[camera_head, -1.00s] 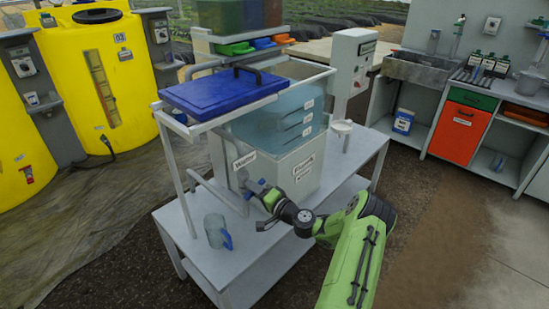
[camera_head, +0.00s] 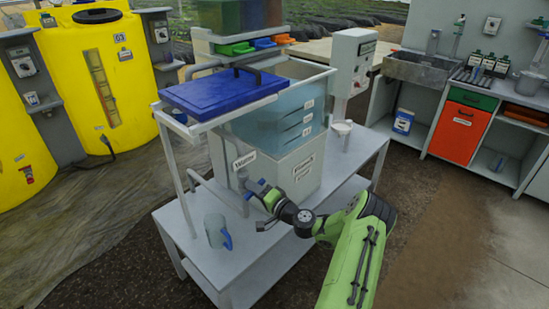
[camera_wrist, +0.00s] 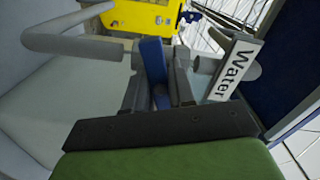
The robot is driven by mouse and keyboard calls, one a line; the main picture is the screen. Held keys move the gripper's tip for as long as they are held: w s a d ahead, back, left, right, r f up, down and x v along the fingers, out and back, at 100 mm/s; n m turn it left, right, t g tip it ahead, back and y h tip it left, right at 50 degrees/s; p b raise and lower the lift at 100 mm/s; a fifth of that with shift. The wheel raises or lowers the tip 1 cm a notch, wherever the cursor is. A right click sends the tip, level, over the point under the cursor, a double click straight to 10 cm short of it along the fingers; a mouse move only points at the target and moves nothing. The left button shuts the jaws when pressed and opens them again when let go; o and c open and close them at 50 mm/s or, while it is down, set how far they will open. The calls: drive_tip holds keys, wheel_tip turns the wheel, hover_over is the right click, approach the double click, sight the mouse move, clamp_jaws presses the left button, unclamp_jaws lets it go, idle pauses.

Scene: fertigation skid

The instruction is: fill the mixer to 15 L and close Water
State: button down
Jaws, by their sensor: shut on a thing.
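The mixer (camera_head: 272,128) is a clear tank with bluish liquid in it and several white level labels on its side. It stands on a white-grey base on the table. The exact level against the labels is too small to read. The Water sign (camera_head: 244,161) hangs on the pipe at the mixer's left; it also shows in the wrist view (camera_wrist: 234,72). My gripper (camera_wrist: 160,85) is shut on the blue Water valve handle (camera_wrist: 154,62), which stands between its fingers. In the head view my gripper (camera_head: 256,190) is at the pipe, and the handle is mostly hidden.
A clear jug (camera_head: 214,230) with a blue handle stands on the table (camera_head: 183,247) left of my gripper. A blue lid (camera_head: 225,88) lies on the rack above. Yellow tanks (camera_head: 95,75) stand at left, a sink bench (camera_head: 440,80) at right. The floor at right is clear.

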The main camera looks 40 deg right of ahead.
drive_tip(key=shift+f, duration=0.2)
drive_tip(key=m+p, duration=0.2)
drive_tip(key=m, duration=0.1)
drive_tip(key=shift+s+r, duration=0.1)
drive_tip(key=shift+r, duration=0.1)
drive_tip(key=shift+f+m, duration=0.15)
drive_tip(key=shift+m, duration=0.75)
drive_tip(key=c, duration=0.9)
unclamp_jaws()
drive_tip(key=shift+s+d, duration=0.1)
drive_tip(key=shift+s, duration=3.35)
